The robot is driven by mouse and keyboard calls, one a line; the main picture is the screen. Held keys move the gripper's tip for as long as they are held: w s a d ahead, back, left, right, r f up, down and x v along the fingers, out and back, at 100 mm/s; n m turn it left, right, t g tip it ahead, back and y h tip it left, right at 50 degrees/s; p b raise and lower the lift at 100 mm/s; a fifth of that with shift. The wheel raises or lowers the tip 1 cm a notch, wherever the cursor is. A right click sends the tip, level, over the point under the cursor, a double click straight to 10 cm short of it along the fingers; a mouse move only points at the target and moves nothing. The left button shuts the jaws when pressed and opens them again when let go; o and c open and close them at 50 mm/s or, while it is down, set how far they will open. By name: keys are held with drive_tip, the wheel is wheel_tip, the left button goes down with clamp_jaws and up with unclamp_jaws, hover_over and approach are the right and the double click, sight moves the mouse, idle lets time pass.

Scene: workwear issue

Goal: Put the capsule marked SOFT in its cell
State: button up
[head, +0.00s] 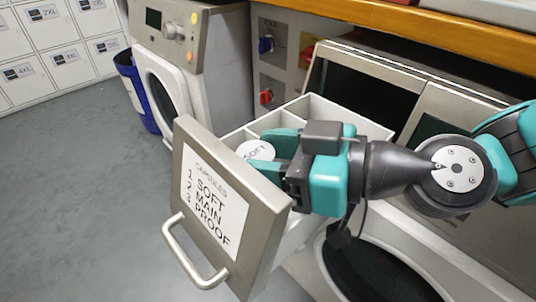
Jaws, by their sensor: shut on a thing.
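The white round capsule marked SOFT (255,151) is between the teal fingers of my gripper (264,149), which is shut on it. The gripper reaches in from the right over the open drawer (354,119). The drawer has a white inside split by dividers. The capsule is at the drawer's front end, just behind the front panel (180,160). I cannot tell how far it is above the cell floor. The front label (211,199) reads CAPSULES, 1 SOFT, 2 MAIN, 3 PROOF. The gripper hides much of the drawer's middle.
A metal handle (190,258) sticks out from the drawer front. A washing machine (165,75) and a blue bin (136,88) stand behind at the left. A panel with blue and red knobs (267,97) is behind the drawer. The grey floor at left is clear.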

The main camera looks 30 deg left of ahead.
drive_tip(key=shift+f+b, duration=0.35)
drive_tip(key=shift+f, duration=0.05)
drive_tip(key=o, duration=0.6)
drive_tip(key=shift+o, duration=0.2)
